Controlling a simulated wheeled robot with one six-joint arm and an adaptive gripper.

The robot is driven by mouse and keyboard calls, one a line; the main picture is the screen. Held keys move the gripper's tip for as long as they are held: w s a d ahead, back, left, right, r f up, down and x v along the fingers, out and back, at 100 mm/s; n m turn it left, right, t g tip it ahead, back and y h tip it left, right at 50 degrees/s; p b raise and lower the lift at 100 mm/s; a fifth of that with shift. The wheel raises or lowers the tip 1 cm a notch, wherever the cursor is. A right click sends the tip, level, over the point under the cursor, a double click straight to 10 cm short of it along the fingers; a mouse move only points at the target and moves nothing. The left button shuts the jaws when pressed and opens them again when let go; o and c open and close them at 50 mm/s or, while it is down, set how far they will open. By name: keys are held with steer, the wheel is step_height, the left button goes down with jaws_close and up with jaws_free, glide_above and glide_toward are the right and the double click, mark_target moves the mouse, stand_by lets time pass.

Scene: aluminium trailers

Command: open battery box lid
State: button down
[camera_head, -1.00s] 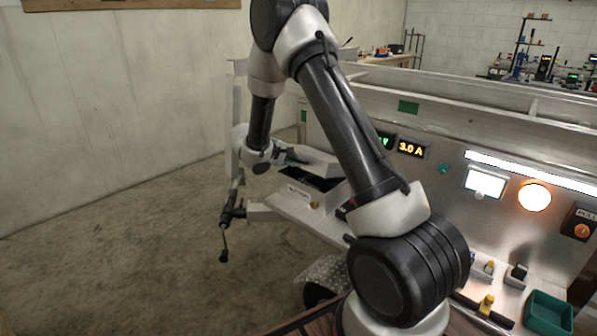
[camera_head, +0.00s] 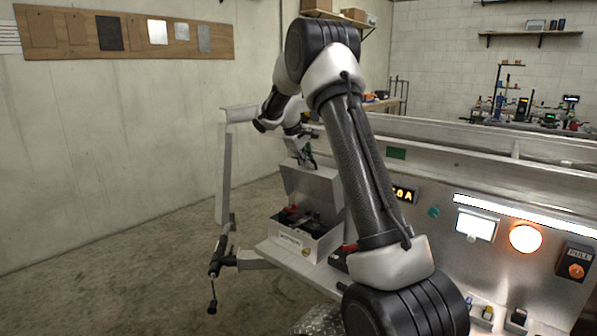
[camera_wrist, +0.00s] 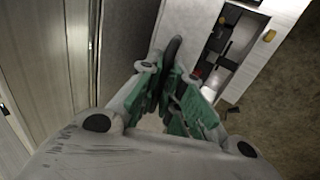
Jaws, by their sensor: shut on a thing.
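The battery box (camera_head: 297,241) is a pale metal box with a label on its front. Its lid (camera_head: 312,192) stands raised, close to upright at the back, and the box is open. Dark parts with some red show inside. My gripper (camera_head: 304,160) is at the lid's top edge, shut on the lid. In the wrist view my gripper (camera_wrist: 178,85) has green finger pads close together, and the lid's pale face (camera_wrist: 188,25) lies beyond them. The box's dark inside (camera_wrist: 232,50) shows to the right. The exact contact is hidden between the fingers.
The box sits on a trailer's front frame, with a jack (camera_head: 216,266) at the left. The trailer wall with a lit panel (camera_head: 480,225) is to the right. A pale post (camera_head: 223,170) stands left of the box. The floor at the left is clear.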

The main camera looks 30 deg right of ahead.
steer(key=shift+w+d+r, duration=0.2)
steer(key=shift+w+d, duration=0.05)
steer(key=shift+d, duration=0.5)
steer(key=shift+w+d+r, duration=0.25)
steer(key=shift+d, duration=0.45)
steer(key=shift+w+d+r, duration=0.2)
steer(key=shift+w+d, duration=0.05)
steer(key=shift+d, duration=0.5)
steer(key=c, duration=1.8)
jaws_free()
steer(key=shift+c, duration=0.2)
steer(key=v, duration=1.2)
